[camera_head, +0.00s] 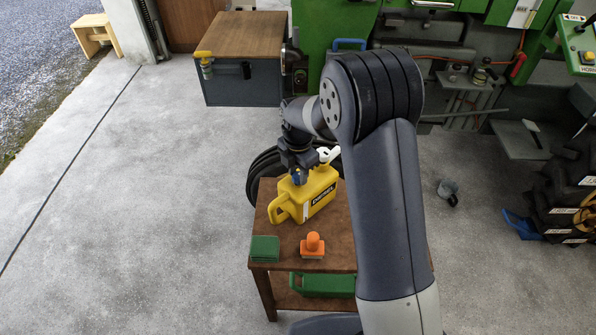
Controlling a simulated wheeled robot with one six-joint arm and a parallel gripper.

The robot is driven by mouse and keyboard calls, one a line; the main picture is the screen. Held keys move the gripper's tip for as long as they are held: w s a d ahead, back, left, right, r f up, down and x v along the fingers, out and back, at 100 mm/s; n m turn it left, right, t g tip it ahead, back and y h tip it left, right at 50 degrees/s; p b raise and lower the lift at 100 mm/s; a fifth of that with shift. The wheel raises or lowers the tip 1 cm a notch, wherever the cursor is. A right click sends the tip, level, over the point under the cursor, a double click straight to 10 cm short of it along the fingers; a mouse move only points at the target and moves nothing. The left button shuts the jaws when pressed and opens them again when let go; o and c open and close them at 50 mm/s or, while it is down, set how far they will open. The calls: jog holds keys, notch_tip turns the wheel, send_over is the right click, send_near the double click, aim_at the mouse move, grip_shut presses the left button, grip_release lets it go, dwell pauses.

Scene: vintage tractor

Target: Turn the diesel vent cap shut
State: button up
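A yellow diesel can (290,204) with a black label stands upright on a small brown wooden table (338,233). A white spout (328,155) rises from its back right. A small blue part (298,177), which looks like the vent cap, shows at the can's top left. My gripper (298,172) points down right over this blue part and seems to be at it. The fingers are small and dark here, and I cannot tell whether they are closed on the cap. The cap's turn angle is not readable.
A green cloth (265,248) and an orange-handled item (312,246) are at the table's front. A green box (325,284) sits on the lower shelf. A coiled black hose (262,172) is behind. My arm hides the table's right side. Open floor (150,220) lies left.

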jog(key=c, duration=0.5)
jog(key=shift+m, duration=0.4)
jog(key=m+b, duration=0.1)
jog(key=m, duration=0.2)
jog(key=shift+b, duration=0.3)
jog(key=m+b, duration=0.1)
jog(key=m, duration=0.3)
jog(key=shift+m, duration=0.3)
jog(key=m+b, duration=0.1)
jog(key=m, duration=0.3)
jog(key=shift+m, duration=0.3)
jog(key=m, duration=0.4)
jog(key=shift+m, duration=0.4)
